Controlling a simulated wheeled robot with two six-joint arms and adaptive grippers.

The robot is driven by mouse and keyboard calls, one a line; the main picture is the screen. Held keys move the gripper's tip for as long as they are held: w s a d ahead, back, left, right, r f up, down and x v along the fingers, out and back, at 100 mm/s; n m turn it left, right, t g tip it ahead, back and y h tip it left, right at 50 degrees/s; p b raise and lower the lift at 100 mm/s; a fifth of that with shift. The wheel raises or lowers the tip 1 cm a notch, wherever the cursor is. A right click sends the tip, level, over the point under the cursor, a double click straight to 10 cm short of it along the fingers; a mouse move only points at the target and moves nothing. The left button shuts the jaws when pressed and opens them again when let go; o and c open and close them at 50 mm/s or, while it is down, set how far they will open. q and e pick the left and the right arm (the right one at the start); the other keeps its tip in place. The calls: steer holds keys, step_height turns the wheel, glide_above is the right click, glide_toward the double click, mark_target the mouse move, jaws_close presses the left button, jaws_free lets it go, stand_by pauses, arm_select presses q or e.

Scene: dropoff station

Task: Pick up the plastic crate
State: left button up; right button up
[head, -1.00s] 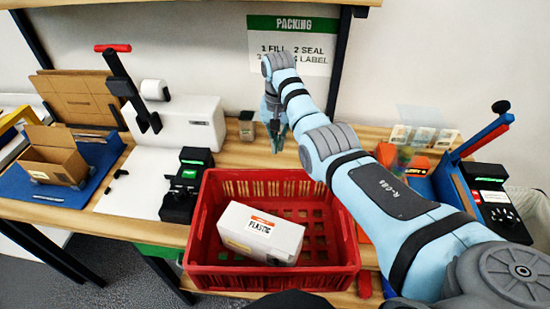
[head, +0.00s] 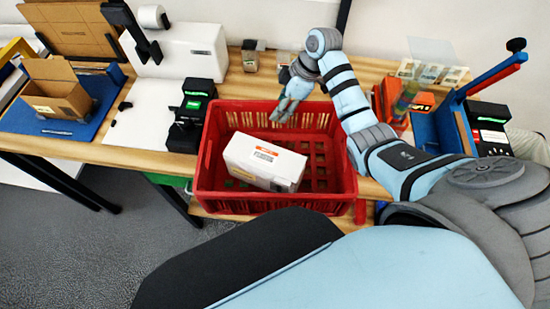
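The red plastic crate (head: 330,202) stands on the wooden table in the middle of the head view. A white box with an orange label (head: 262,163) lies inside it, slightly tilted. My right gripper (head: 282,116) is at the crate's far rim, fingers pointing down and to the left. It overlaps the rim in the picture; I cannot tell whether it touches it. The gap between its fingers is not clear. My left gripper is out of view.
A black device with a green screen (head: 192,116) stands close left of the crate. An orange device (head: 389,101) and a blue stand with a red-tipped lever (head: 488,82) are to the right. A small jar (head: 250,56) stands behind. An open cardboard box (head: 57,92) is at left.

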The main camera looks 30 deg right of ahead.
mark_target(277, 133)
steer(key=x, duration=0.3)
steer(key=shift+s+f, duration=0.15)
steer(key=shift+s, duration=0.2)
steer(key=shift+w+a+f, duration=0.1)
steer(key=shift+a+f, duration=0.05)
steer(key=shift+f, duration=0.1)
jaws_close()
steer(key=shift+r, duration=0.1)
